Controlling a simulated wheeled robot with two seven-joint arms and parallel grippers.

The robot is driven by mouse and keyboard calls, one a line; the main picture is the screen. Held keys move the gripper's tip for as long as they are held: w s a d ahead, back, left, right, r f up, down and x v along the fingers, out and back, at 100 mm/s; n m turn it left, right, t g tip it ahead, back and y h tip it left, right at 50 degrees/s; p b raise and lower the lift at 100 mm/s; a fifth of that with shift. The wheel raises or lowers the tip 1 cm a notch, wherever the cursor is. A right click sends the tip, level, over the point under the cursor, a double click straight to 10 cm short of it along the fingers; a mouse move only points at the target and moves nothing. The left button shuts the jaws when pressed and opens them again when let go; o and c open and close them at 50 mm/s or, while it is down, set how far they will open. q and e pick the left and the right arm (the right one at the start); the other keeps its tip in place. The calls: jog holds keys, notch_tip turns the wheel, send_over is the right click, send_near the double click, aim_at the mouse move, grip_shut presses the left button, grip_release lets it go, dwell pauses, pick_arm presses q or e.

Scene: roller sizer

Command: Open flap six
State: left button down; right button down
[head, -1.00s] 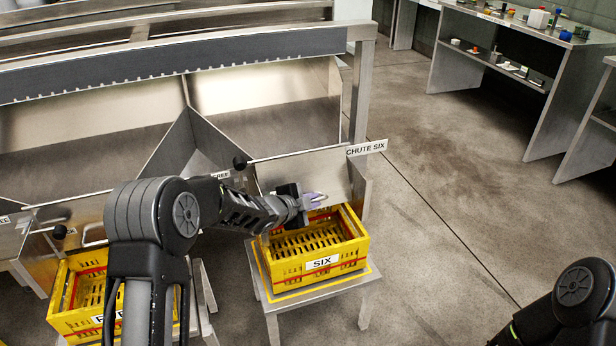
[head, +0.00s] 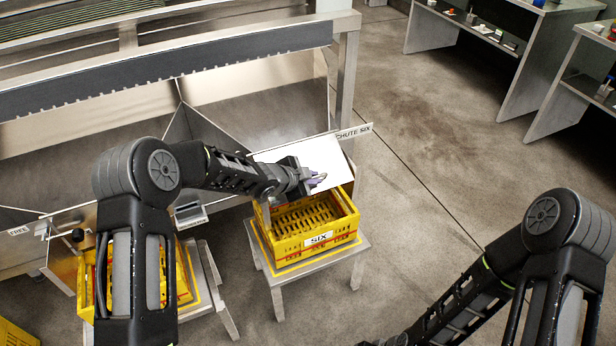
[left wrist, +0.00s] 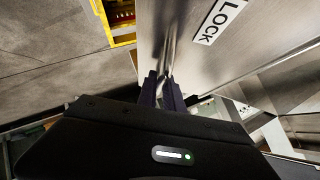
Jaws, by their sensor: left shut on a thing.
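Flap six (head: 312,152) is a metal plate at the mouth of the chute with the "CHUTE SIX" sign (head: 354,132). It is tilted, with its bright face turned upward. My left gripper (head: 318,180) is at its lower front edge, above the yellow crate marked SIX (head: 318,240). In the left wrist view, my left gripper (left wrist: 166,82) is shut on a thin metal handle (left wrist: 169,45) on the flap, which bears a "LOCK" label (left wrist: 220,20).
The SIX crate stands on a small metal stand (head: 315,272). Another yellow crate (head: 182,272) stands at left, partly behind my left arm. Metal benches with small objects (head: 480,60) are at the upper right. The floor between is clear.

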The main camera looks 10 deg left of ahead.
pick_arm(q)
jog(key=shift+r, duration=0.95)
jog(key=c, duration=1.8)
grip_release()
jog(key=shift+o, duration=0.2)
jog(key=p+v, duration=0.1)
jog(key=v, duration=0.6)
jog(key=shift+s+r, duration=0.2)
jog(key=shift+s, duration=0.05)
